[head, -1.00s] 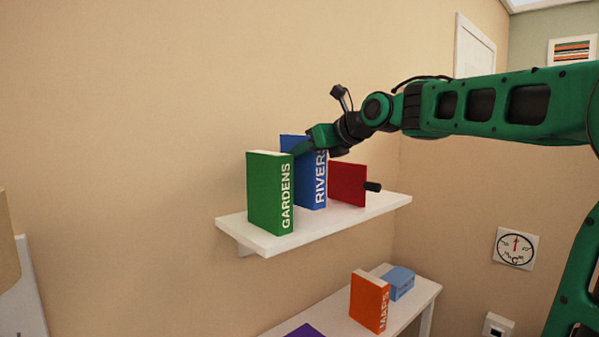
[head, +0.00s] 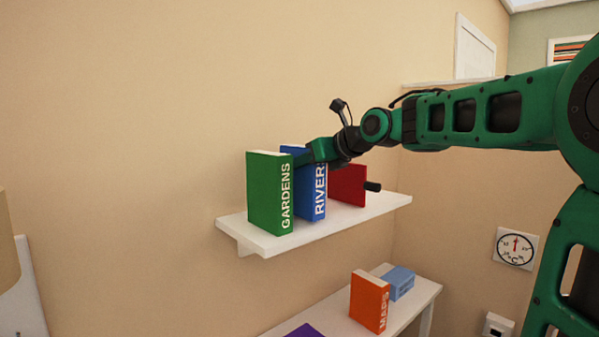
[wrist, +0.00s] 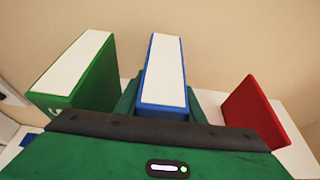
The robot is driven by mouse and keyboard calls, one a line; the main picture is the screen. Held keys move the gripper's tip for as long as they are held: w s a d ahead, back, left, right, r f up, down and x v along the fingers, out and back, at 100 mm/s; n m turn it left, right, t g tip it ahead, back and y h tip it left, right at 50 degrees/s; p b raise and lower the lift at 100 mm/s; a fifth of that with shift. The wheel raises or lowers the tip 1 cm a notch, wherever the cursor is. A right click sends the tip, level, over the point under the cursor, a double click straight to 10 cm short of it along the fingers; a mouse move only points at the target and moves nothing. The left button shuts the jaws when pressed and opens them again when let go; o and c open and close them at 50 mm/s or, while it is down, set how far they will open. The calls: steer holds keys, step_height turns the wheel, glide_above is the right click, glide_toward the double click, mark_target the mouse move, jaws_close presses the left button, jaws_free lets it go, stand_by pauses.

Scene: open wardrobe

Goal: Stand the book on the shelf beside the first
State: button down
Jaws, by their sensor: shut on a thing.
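The blue book RIVERS (head: 313,196) stands upright at the shelf (head: 265,243), just right of the green book GARDENS (head: 268,195). My gripper (head: 308,152) is shut on the upper part of the blue book. In the wrist view the blue book (wrist: 164,72) sits between my fingers, with the green book (wrist: 82,72) to its left and a gap between their tops. The blue book's base appears at shelf level, but whether it bears fully on the shelf I cannot tell.
A red bookend-like panel (head: 347,186) with a dark knob stands right of the blue book; it also shows in the wrist view (wrist: 255,112). A lower white surface (head: 325,322) holds an orange book MAPS (head: 369,301), a light blue box (head: 400,283) and a purple item (head: 305,330).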

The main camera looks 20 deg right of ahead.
steer(key=shift+f, duration=0.5)
steer(key=c, duration=1.2)
jaws_free()
steer(key=v, duration=1.2)
